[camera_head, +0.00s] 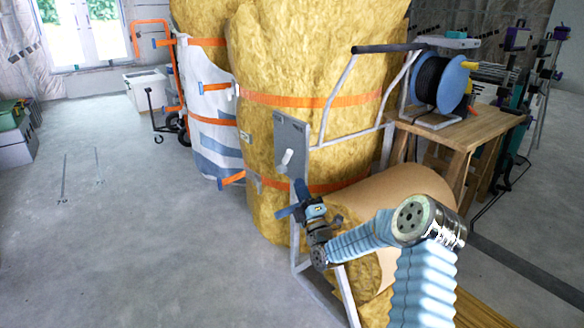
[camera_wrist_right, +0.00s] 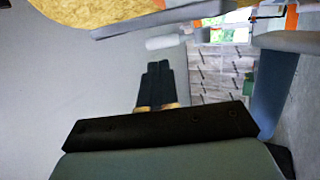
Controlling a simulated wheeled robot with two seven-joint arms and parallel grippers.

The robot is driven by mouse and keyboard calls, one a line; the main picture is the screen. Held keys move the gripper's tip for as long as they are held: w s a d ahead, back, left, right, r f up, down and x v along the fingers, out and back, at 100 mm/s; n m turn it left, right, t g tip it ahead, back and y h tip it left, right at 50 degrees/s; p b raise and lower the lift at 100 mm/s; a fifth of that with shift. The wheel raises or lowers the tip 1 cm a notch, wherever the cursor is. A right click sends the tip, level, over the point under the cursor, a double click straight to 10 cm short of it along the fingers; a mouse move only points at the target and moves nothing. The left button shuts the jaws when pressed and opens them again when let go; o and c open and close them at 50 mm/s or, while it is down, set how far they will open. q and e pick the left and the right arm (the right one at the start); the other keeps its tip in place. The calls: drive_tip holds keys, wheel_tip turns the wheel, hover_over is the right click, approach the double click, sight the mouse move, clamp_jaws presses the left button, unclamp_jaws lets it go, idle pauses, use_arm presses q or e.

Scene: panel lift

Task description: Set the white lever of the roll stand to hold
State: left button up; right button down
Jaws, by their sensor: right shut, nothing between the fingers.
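The roll stand is a light metal frame with a grey upright plate (camera_head: 291,140) on its near side. The short white lever (camera_head: 287,158) is on this plate, in its lower half, and stands nearly upright with a slight tilt. In the wrist view the white lever (camera_wrist_right: 163,42) shows as a pale rod beyond the fingertips, below the plate's edge. My right gripper (camera_head: 298,190) is a little below the lever and apart from it. Its dark fingers (camera_wrist_right: 156,68) are together and empty. My left gripper is not in view.
A brown paper-faced roll (camera_head: 392,190) lies in the stand beside my right arm. Tall yellow insulation rolls (camera_head: 310,60) with orange straps stand behind. A wooden bench (camera_head: 470,125) holds a blue cable reel (camera_head: 453,82). The concrete floor at left (camera_head: 130,230) is free.

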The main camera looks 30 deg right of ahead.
sight(288, 158)
drive_tip(key=x, duration=0.7)
drive_tip(key=shift+w+r, duration=0.15)
drive_tip(key=shift+w, duration=0.1)
drive_tip(key=shift+w+r+n+g+b, duration=0.2)
drive_tip(key=shift+r+n+g+b, duration=0.15)
drive_tip(key=shift+g+b, duration=0.2)
drive_tip(key=shift+w+a+r+g+y, duration=0.1)
drive_tip(key=shift+w+r+g+y, duration=0.25)
drive_tip(key=shift+r+g, duration=0.2)
drive_tip(key=w+r+g+p, duration=0.1)
drive_tip(key=w+r+n+g+p, duration=0.1)
drive_tip(key=g+p, duration=0.1)
drive_tip(key=w+g+p, duration=0.1)
drive_tip(key=g+p, duration=0.1)
drive_tip(key=shift+w+r+y, duration=0.1)
drive_tip(key=shift+r+y, duration=0.25)
drive_tip(key=shift+r, duration=0.05)
drive_tip(key=shift+w+a+n+g+p, duration=0.1)
drive_tip(key=shift+w+n+g+p, duration=0.15)
drive_tip(key=shift+w+g+p, duration=0.5)
drive_tip(key=shift+w+f+g, duration=0.15)
drive_tip(key=shift+w+g, duration=0.1)
drive_tip(key=shift+w, duration=0.5)
